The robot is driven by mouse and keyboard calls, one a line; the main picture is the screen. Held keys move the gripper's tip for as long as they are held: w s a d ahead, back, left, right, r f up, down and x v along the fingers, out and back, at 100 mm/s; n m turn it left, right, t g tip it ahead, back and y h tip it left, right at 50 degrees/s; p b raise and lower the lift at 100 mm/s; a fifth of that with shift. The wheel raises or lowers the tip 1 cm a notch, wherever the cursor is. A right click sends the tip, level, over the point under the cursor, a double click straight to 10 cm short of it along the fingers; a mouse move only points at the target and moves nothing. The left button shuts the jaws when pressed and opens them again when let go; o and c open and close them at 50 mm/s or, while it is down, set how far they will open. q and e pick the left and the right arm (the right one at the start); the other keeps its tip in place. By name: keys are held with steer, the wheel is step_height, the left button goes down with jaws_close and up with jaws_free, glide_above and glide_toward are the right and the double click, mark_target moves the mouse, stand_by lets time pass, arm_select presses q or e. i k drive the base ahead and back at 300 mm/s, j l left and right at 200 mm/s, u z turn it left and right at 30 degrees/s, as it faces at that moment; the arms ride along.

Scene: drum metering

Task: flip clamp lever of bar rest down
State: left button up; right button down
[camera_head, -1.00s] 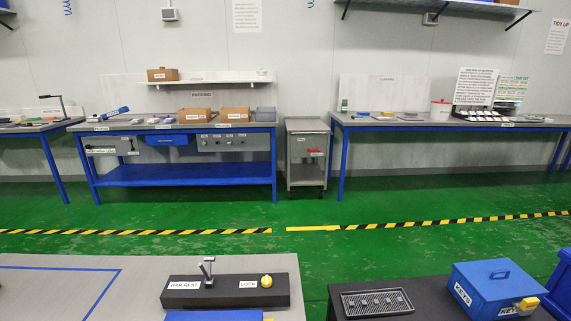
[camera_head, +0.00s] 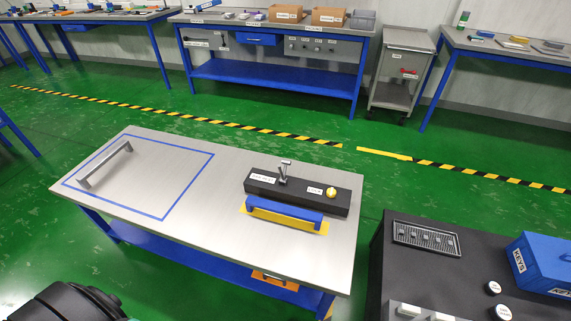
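A blue bar (camera_head: 284,211) lies along the block's front side, above a yellow plate (camera_head: 300,224). Neither of my grippers is in view. A dark part at the bottom left looks like my own body.
The grey table (camera_head: 200,240) has a blue outlined square and a metal handle (camera_head: 105,165) on its left part. A dark cabinet (camera_head: 400,260) with a grille and a blue KEYS box (camera_head: 545,262) stands at the right. Green floor separates these from the back workbenches.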

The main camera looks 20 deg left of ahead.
mark_target(287, 162)
steer(key=z, duration=0.65)
steer(key=k+j+z, duration=0.15)
steer(key=j+z, duration=0.25)
steer(key=k+j+z, duration=0.2)
steer(key=j+z, duration=0.2)
steer(key=k+j+z, duration=0.25)
steer(key=z, duration=0.15)
steer(key=k+j+z, duration=0.15)
steer(key=k+j, duration=0.5)
steer(key=k, duration=0.15)
